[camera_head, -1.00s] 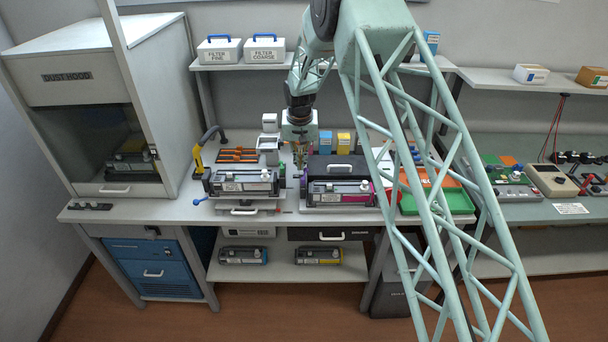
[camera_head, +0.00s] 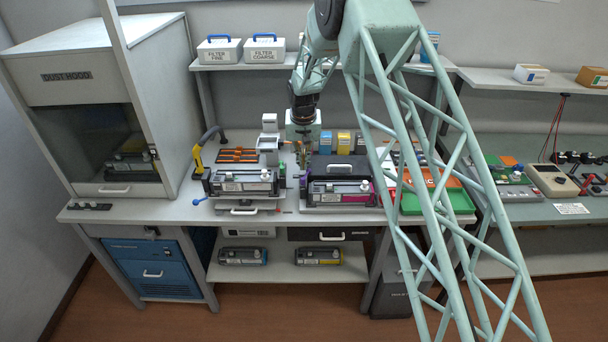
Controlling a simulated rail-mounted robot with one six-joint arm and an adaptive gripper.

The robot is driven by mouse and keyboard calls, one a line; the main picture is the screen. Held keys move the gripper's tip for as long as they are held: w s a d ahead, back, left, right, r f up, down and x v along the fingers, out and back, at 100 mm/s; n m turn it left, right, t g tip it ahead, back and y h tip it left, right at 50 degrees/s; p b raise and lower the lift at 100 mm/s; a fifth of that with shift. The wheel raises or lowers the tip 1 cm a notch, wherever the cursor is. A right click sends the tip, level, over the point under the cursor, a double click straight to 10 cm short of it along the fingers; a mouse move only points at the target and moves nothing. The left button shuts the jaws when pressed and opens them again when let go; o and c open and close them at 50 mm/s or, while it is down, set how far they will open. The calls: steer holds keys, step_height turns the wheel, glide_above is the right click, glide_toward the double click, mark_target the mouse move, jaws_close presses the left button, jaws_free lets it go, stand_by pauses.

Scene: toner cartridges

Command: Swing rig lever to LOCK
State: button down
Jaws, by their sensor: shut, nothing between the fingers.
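My gripper (camera_head: 303,160) points down above the bench (camera_head: 160,213), between two grey cartridge units. It is small in the view; its fingers are together and hold nothing. The left unit (camera_head: 240,183) is a dark grey cartridge on a low stand. A short blue-tipped handle (camera_head: 198,202) sticks out at its front left. I cannot tell for sure which part is the rig lever, nor read a LOCK mark.
A dust hood (camera_head: 100,110) stands at the left. A black case (camera_head: 336,167) sits behind the right unit. Green and orange trays (camera_head: 462,202) lie right, partly behind my arm. The bench's front left is mostly clear.

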steer(key=shift+s+d+b, duration=0.1)
steer(key=shift+d+b, duration=0.3)
steer(key=shift+d, duration=0.55)
stand_by(0.8)
steer(key=shift+s+d+b, duration=0.2)
steer(key=shift+d+b, duration=0.1)
steer(key=shift+d, duration=0.2)
steer(key=shift+s+d+b, duration=0.2)
steer(key=shift+d+b, duration=0.05)
steer(key=shift+d, duration=0.2)
stand_by(0.6)
steer(key=shift+s+d+b, duration=0.55)
steer(key=shift+s+d, duration=0.2)
steer(key=shift+d, duration=0.1)
stand_by(1.5)
steer(key=shift+s+d+b, duration=0.35)
steer(key=shift+s, duration=0.2)
stand_by(0.8)
steer(key=shift+r, duration=0.1)
step_height(320, 180, up, 7)
steer(key=p, duration=0.2)
stand_by(1.1)
